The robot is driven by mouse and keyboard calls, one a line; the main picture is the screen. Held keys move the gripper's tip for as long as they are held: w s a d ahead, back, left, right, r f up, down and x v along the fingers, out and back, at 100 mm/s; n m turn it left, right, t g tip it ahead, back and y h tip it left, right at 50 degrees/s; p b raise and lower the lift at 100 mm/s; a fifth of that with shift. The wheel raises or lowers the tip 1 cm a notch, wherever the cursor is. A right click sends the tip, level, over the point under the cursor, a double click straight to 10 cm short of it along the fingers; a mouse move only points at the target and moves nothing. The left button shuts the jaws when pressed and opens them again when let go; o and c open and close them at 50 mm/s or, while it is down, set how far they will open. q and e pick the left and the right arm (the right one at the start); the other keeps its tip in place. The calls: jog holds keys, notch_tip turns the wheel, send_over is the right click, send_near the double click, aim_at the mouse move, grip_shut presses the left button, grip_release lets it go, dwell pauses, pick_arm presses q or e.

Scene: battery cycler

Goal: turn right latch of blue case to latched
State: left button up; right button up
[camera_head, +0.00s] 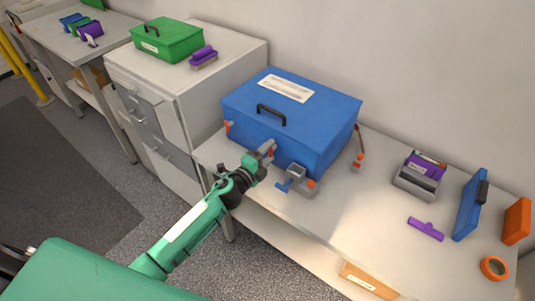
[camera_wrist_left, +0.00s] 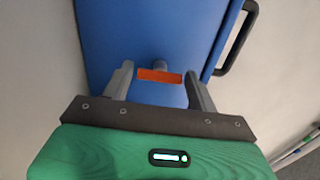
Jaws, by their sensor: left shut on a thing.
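The blue case (camera_head: 290,112) sits on the light bench, lid closed, with a black handle and a white label on top. Its left latch (camera_head: 229,126), orange-tipped, shows at the front left. My left gripper (camera_head: 266,152) reaches the front face at the right latch, partly hiding it in the head view. In the left wrist view, the right latch's orange bar (camera_wrist_left: 160,75) lies crosswise between the two grey fingers of my left gripper (camera_wrist_left: 161,84), against the blue case (camera_wrist_left: 150,35). My right gripper is not in view.
A grey clamp-like fixture (camera_head: 298,183) with blue and orange parts stands just right of my gripper. An orange-ended lever (camera_head: 358,160) is beside the case. A grey holder (camera_head: 416,183), purple tool (camera_head: 426,228) and orange ring (camera_head: 494,267) lie farther right. The bench middle is clear.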

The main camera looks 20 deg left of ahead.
pick_arm(q)
jog(key=shift+f, duration=0.1)
jog(key=o, duration=1)
jog(key=shift+c, duration=0.2)
jog(key=b+v, duration=0.3)
jog(key=v, duration=1)
jog(key=shift+s, duration=0.4)
jog(key=shift+a, duration=0.1)
